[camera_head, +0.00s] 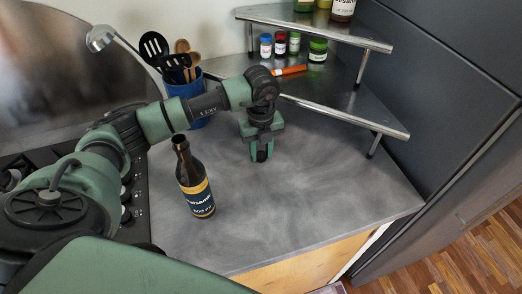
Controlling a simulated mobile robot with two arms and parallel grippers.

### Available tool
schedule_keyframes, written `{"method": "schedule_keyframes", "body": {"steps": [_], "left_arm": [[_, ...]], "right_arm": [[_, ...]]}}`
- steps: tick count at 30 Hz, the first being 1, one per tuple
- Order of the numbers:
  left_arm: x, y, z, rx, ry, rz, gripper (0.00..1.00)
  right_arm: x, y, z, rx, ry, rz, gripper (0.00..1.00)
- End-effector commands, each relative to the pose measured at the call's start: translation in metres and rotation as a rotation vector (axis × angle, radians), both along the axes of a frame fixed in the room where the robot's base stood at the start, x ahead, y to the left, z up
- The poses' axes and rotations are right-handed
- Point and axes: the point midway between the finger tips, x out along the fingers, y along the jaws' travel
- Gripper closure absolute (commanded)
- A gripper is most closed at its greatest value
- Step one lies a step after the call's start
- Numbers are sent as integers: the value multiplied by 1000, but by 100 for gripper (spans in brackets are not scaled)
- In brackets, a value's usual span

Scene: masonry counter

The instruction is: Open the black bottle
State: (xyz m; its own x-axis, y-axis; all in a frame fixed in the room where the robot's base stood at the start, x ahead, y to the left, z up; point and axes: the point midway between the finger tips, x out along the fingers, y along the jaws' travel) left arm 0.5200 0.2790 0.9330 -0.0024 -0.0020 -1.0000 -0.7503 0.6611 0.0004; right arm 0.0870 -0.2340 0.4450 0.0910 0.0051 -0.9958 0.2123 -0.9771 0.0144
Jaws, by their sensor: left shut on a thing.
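The black bottle (196,186) stands upright on the grey counter, left of centre. It has a dark blue and yellow label, and its neck top shows a brownish rim with no cap visible on it. My left gripper (261,154) points down over the counter, to the right of the bottle and apart from it. It is shut on a small dark thing between its fingertips, which looks like a cap but is mostly hidden. My right gripper is not in view.
A blue utensil holder (186,90) with ladle and spoons stands behind my left arm. A metal corner shelf (320,32) with several jars stands at the back right. A stove (130,205) is at left. The counter (310,200) right of the bottle is clear.

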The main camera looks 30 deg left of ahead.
Motion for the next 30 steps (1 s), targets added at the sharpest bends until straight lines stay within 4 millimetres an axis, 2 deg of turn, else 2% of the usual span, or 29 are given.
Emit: {"method": "schedule_keyframes", "body": {"steps": [3,4,6,14,17,19,23,30], "left_arm": [[0,0,-5,0,0,0,100],[0,0,-3,0,0,0,61],[0,0,-3,0,0,0,48],[0,0,-2,0,0,0,48],[0,0,3,-1,-1,0,48],[1,0,7,0,-3,0,48],[2,0,29,0,-6,-2,48],[1,0,81,0,-5,-2,48]], "right_arm": [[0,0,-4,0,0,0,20],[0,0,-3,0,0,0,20],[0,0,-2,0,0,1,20],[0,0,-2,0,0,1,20],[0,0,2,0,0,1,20],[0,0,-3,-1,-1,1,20],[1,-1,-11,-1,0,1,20],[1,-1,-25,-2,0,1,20]]}}
